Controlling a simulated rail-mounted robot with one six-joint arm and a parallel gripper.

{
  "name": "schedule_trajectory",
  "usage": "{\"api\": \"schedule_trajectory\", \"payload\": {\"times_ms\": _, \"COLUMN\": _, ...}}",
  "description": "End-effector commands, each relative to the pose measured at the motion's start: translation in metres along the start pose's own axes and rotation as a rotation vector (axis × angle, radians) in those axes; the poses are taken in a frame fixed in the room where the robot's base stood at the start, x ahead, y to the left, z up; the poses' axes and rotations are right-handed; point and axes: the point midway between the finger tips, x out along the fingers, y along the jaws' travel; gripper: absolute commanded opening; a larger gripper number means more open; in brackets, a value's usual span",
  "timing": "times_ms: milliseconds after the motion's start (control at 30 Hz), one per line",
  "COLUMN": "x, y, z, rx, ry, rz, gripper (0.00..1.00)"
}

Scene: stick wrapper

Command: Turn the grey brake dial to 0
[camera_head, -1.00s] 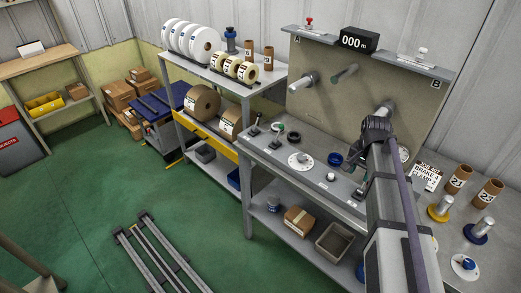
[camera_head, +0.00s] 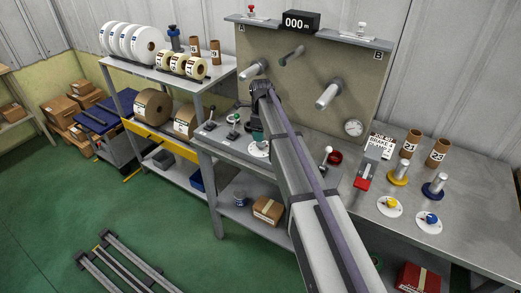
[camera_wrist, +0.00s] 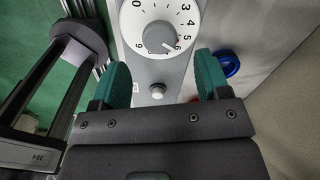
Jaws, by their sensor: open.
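The brake dial is a white numbered plate (camera_wrist: 130,30) with a round grey knob (camera_wrist: 160,37) at its centre, in the upper middle of the wrist view. A pale mark on the knob points toward its lower right, close to the 6. The 0 is at the upper left, partly cut by the top edge. In the head view the plate (camera_head: 259,149) shows just below my gripper (camera_head: 256,128). In the wrist view my gripper (camera_wrist: 162,78) is open and empty, its teal pads apart. The knob lies ahead between them, not clasped.
A silver button (camera_wrist: 157,90) sits between the fingers, and a blue ring (camera_wrist: 225,63) lies to their right. Levers (camera_head: 232,122) stand left of the dial. The back panel (camera_head: 225,60) carries grey spindles (camera_head: 328,94). Yellow (camera_head: 390,205) and blue (camera_head: 429,219) dials are farther right.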

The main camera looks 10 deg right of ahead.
Motion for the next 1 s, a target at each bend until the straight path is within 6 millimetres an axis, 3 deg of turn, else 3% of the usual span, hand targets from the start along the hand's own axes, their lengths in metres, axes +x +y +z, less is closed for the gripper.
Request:
{"api": "schedule_trajectory", "payload": {"times_ms": 33, "x": 0.027, "y": 0.000, "z": 0.000, "rx": 0.000, "ry": 0.000, "rz": 0.000, "gripper": 0.69}}
{"api": "schedule_trajectory", "payload": {"times_ms": 167, "x": 0.049, "y": 0.000, "z": 0.000, "rx": -0.001, "ry": 0.000, "rz": 0.000, "gripper": 0.69}}
{"api": "schedule_trajectory", "payload": {"times_ms": 500, "x": 0.051, "y": 0.000, "z": 0.000, "rx": -0.001, "ry": 0.000, "rz": 0.000, "gripper": 0.69}}
{"api": "schedule_trajectory", "payload": {"times_ms": 1000, "x": 0.051, "y": 0.000, "z": 0.000, "rx": -0.001, "ry": 0.000, "rz": 0.000, "gripper": 0.21}}
